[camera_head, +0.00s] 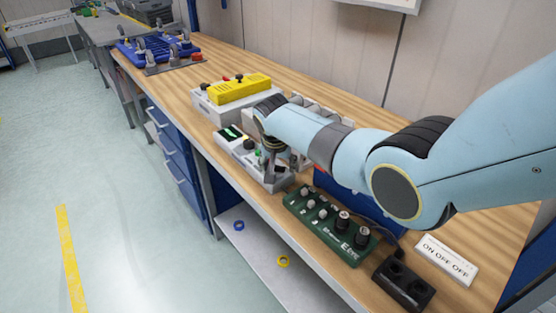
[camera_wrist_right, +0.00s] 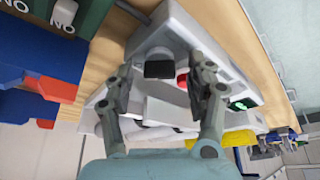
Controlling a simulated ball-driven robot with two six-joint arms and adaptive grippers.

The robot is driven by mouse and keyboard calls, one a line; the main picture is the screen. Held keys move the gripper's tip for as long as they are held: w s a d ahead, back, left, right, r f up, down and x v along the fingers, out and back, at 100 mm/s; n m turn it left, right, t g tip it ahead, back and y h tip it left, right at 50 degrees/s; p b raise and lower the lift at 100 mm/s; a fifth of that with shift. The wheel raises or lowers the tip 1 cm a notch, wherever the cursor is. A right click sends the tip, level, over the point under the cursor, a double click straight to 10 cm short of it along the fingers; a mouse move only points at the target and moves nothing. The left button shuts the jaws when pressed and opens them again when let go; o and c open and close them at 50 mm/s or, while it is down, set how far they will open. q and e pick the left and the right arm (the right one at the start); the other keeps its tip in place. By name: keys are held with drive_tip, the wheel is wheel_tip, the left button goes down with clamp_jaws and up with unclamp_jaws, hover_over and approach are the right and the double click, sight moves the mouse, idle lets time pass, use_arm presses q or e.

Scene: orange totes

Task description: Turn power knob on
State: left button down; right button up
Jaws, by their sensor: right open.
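A grey-white control box (camera_head: 268,180) stands on the wooden bench, partly hidden under my right arm. In the right wrist view the box (camera_wrist_right: 185,40) fills the middle. A black knob (camera_wrist_right: 159,70) sits on it, with a red button (camera_wrist_right: 183,80) beside it. Which control is the power knob, and how it is turned, I cannot tell. My right gripper (camera_wrist_right: 158,78) is open, with one finger on each side of the black knob in this view and gaps between. In the head view the right gripper (camera_head: 272,152) points down over the box. My left gripper is not in view.
A green panel with several knobs (camera_head: 330,226) lies nearer on the bench (camera_head: 375,105). A label plate (camera_head: 447,260) and a black box (camera_head: 403,285) are at its right. A yellow-topped case (camera_head: 240,88) stands behind. A blue tray (camera_head: 150,50) is farther left.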

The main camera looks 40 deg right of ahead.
drive_tip(key=v, duration=1.1)
drive_tip(key=shift+s+r, duration=0.15)
drive_tip(key=shift+r, duration=0.2)
drive_tip(key=shift+a, duration=0.1)
